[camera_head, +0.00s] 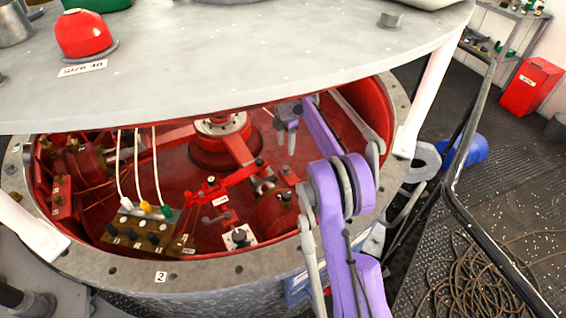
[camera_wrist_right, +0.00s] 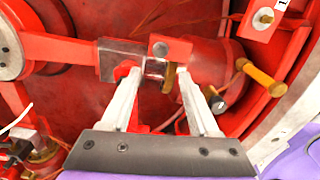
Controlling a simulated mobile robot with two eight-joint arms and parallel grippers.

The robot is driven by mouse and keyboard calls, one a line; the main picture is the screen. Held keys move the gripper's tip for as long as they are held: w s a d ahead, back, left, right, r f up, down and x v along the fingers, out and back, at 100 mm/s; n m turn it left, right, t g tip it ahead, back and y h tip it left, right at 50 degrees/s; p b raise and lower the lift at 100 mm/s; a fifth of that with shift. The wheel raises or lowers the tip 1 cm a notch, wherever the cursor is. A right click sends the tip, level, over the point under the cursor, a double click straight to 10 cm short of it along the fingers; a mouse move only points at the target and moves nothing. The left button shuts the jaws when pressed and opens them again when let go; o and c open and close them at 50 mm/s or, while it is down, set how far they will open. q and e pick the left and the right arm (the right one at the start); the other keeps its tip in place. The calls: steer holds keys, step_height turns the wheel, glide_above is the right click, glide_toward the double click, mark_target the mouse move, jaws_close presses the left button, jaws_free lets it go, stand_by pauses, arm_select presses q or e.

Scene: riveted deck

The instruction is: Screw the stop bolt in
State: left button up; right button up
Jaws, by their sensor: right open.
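My right gripper (camera_head: 286,146) is open and hangs inside the red drum on its purple arm, near the far right of the floor. In the right wrist view its two pale fingers (camera_wrist_right: 158,80) are apart, with a red bracket (camera_wrist_right: 172,48) and a brass collar (camera_wrist_right: 169,76) beyond and between the tips. I cannot tell whether they touch. A yellow-orange pin with a round head (camera_wrist_right: 262,78) sticks out to the right of the fingers. I cannot tell for certain which part is the stop bolt. My left gripper is not in view.
The grey round top (camera_head: 250,60) overhangs the drum's far part. White posts (camera_head: 425,95) stand at the rim (camera_head: 215,268). A terminal block (camera_head: 140,228) with wires sits at the left. A coiled cable (camera_head: 475,280) lies right.

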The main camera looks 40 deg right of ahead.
mark_target(286, 168)
step_height(286, 168, down, 10)
steer(key=shift+s+f, duration=0.1)
stand_by(0.4)
jaws_close()
